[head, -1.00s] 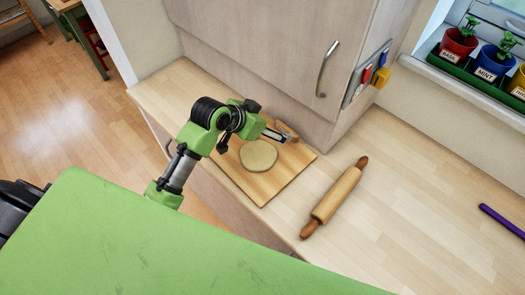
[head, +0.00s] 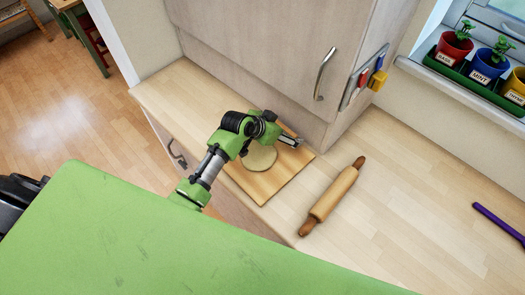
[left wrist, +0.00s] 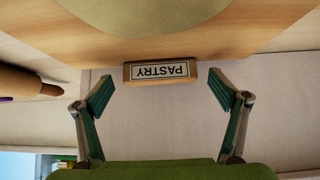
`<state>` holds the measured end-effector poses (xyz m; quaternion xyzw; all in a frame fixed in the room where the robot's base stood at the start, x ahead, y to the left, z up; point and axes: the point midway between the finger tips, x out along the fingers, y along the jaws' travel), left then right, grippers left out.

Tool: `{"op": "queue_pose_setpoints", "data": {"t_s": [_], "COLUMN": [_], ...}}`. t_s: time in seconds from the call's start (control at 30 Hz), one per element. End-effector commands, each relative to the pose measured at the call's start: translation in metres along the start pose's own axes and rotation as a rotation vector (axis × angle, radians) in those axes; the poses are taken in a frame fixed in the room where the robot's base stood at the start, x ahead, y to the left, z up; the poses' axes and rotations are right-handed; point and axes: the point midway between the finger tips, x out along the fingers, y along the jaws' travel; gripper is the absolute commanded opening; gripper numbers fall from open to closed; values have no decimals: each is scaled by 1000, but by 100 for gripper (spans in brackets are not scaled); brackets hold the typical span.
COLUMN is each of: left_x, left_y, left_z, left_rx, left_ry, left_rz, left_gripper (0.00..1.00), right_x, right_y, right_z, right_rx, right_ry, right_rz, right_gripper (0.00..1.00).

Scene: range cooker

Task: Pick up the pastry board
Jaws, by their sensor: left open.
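The pastry board (head: 267,190) is a flat wooden board on the countertop beside the cabinet, with a round of pale dough (head: 260,158) on it. My left gripper (head: 294,141) is above the board's far edge, near the cabinet. In the left wrist view the board (left wrist: 265,28) fills the top, with the dough (left wrist: 150,14) on it. A small wooden block labelled PASTRY (left wrist: 160,72) is at its edge. My left gripper (left wrist: 161,84) is open, with one finger on each side of the block and gaps on both sides. My right gripper is not seen.
A rolling pin (head: 332,197) lies right of the board; it also shows in the left wrist view (left wrist: 25,82). The cabinet (head: 265,60) rises close behind the board. A purple utensil (head: 500,224) and potted herbs (head: 490,62) are at the right. The counter between is clear.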

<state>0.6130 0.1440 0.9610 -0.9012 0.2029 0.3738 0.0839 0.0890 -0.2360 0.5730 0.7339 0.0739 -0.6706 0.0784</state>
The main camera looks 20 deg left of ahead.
Motion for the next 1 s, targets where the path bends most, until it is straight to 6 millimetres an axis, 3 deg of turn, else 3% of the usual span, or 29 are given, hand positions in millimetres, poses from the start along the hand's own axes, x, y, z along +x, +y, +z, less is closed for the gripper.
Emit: {"op": "queue_pose_setpoints", "data": {"t_s": [0.17, 0.37, 0.77, 1.0], "left_x": [0, 0, -2, -15], "left_y": [0, 0, 0, -1], "left_z": [0, 0, -3, -17], "left_rx": [0, 0, 1, 4], "left_ry": [0, 0, 3, 7], "left_rz": [0, 0, 0, -3], "left_gripper": [89, 37, 36, 36], "right_x": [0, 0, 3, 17], "right_y": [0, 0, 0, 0], "right_z": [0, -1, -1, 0], "right_rx": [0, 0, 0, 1], "right_ry": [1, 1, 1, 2], "right_rz": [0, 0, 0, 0], "right_gripper": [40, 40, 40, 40]}}
